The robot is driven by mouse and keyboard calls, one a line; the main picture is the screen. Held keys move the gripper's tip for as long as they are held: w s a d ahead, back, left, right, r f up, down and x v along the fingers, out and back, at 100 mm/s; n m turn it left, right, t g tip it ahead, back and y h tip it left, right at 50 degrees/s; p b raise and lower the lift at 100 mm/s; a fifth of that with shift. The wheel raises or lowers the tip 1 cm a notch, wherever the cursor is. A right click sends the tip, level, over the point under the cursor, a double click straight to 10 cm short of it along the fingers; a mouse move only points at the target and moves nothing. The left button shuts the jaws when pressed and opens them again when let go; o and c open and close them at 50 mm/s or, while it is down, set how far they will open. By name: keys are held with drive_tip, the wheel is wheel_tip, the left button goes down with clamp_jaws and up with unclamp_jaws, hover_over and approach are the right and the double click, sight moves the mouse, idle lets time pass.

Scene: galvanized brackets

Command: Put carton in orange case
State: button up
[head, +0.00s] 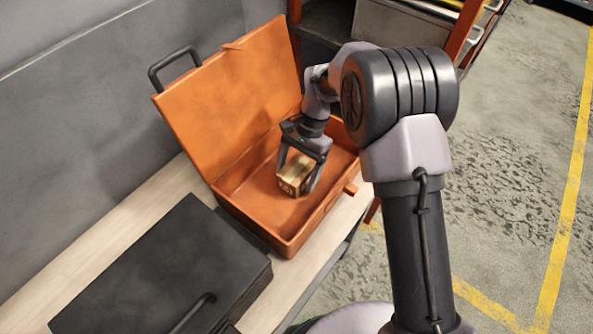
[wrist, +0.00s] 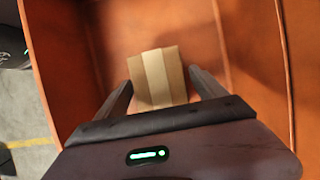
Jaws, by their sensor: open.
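The orange case (head: 236,204) stands on the bench with its lid (head: 235,95) raised. The small brown carton (head: 293,174), with a paler tape strip, is inside the case and appears to rest on its floor. My gripper (head: 298,176) reaches down into the case, its fingers on either side of the carton. In the wrist view the carton (wrist: 158,76) sits between the fingertips, with a gap visible on the right side. The jaws are open. The carton's underside is hidden.
A closed black case (head: 160,268) lies on the pale bench (head: 135,213) beside the orange case. A black handle (head: 174,66) sticks out behind the raised lid. A shelf rack (head: 400,20) stands at the back. The floor at right is clear, with yellow lines.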

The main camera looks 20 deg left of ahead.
drive_tip(key=p+v, duration=0.6)
drive_tip(key=v, duration=0.7)
drive_tip(key=s+d+r+t, duration=0.3)
drive_tip(key=d+r, duration=0.5)
drive_tip(key=r, duration=0.5)
drive_tip(key=s+d+r+t, duration=0.3)
drive_tip(key=s+d, duration=0.3)
drive_tip(key=s, duration=0.3)
drive_tip(key=s+d+r+t, duration=0.3)
drive_tip(key=s+d, duration=0.4)
drive_tip(key=s, duration=0.3)
drive_tip(key=shift+t, duration=0.5)
